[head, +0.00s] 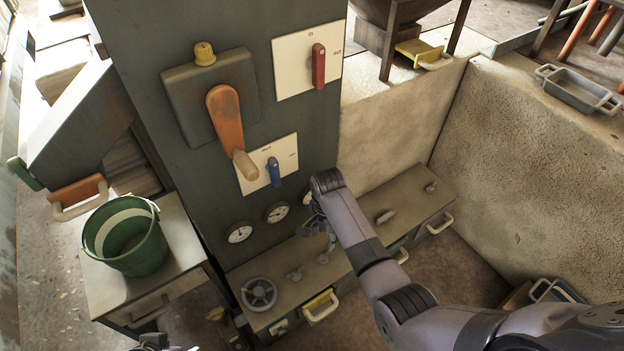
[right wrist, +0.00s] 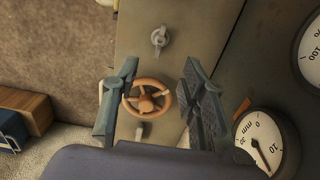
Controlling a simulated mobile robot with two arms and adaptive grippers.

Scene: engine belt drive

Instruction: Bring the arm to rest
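My right arm comes in from the lower right in the head view. Its dark gripper (head: 318,224) hangs in front of the grey panel, above the low bench, partly hidden by the wrist. In the right wrist view the gripper (right wrist: 161,88) has its two fingers wide apart. An orange handwheel (right wrist: 149,97) shows between them, apparently on the bench surface beyond; no contact is visible. Only a small piece of my left gripper (head: 158,343) shows at the bottom edge of the head view, too little to tell its state.
The panel (head: 130,50) carries an orange lever (head: 224,110), a red handle (head: 318,66), a blue handle (head: 274,171) and dials (head: 240,232). The bench (head: 345,225) holds a grey handwheel (head: 259,294). A green bucket (head: 140,255) stands left. A stone wall (head: 540,170) bounds the right.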

